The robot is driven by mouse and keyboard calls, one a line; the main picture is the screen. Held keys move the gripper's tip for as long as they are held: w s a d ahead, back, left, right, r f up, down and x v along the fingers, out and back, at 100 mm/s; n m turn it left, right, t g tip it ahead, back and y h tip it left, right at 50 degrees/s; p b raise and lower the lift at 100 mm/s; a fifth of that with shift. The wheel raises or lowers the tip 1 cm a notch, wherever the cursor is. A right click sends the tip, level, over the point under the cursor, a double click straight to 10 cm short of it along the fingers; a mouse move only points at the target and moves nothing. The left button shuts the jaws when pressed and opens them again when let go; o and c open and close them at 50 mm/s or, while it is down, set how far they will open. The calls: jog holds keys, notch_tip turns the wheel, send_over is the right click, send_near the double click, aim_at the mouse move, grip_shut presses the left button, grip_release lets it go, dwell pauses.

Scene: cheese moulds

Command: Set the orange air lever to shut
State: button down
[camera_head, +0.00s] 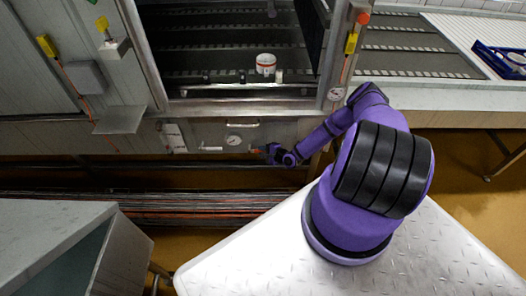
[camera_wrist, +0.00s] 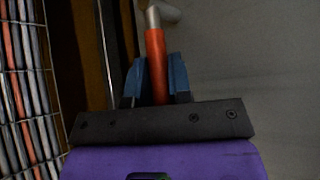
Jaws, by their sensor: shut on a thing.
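The orange air lever (camera_wrist: 154,46) stands out in the wrist view as a slim orange handle with a silver end. The two blue fingers of my gripper (camera_wrist: 158,80) sit on either side of it and are shut on it. In the head view my gripper (camera_head: 268,151) is at the front panel (camera_head: 205,133) below the machine opening, at the panel's right part. A small orange bit of the lever (camera_head: 256,150) shows just left of the fingers there. The part of the lever between the fingers is partly hidden, and its angle is hard to tell in the head view.
A round gauge (camera_head: 233,139) and pale handles are on the panel near my gripper. A white tub with a red band (camera_head: 265,64) stands on the conveyor above. Pipes and cables (camera_head: 170,207) run below the panel. A grey cabinet (camera_head: 60,235) stands at the lower left.

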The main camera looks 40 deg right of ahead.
jog(key=c, duration=1.3)
grip_release()
jog(key=shift+c, duration=0.2)
jog(key=v, duration=1)
jog(key=shift+s+d, duration=0.15)
jog(key=shift+s, duration=0.25)
jog(key=shift+r, duration=0.1)
jog(key=shift+s, duration=0.1)
